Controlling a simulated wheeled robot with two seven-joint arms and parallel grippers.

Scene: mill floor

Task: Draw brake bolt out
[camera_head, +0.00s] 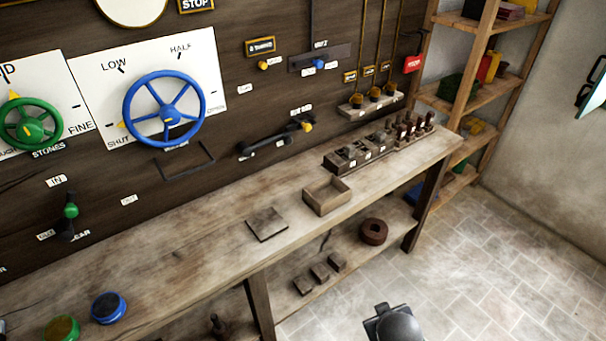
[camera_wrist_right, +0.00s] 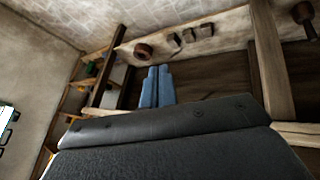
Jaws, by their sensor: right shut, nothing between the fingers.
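A dark horizontal bar fitting with a yellow knob (camera_head: 276,138) is mounted on the wall panel above the bench. It looks like a sliding bolt, but its small label is too blurred to read. Another dark plate with a blue knob (camera_head: 319,60) sits higher on the panel; I cannot tell for certain which is the brake bolt. My right gripper shows in the right wrist view as two blue fingers (camera_wrist_right: 157,88), side by side, shut and empty. It is apart from both fittings. My left gripper is in neither view.
A blue handwheel (camera_head: 165,111) and a green handwheel (camera_head: 30,125) are on the left panel. The bench (camera_head: 180,255) carries an open wooden box (camera_head: 327,197), a flat plate (camera_head: 267,224) and racks of small parts.

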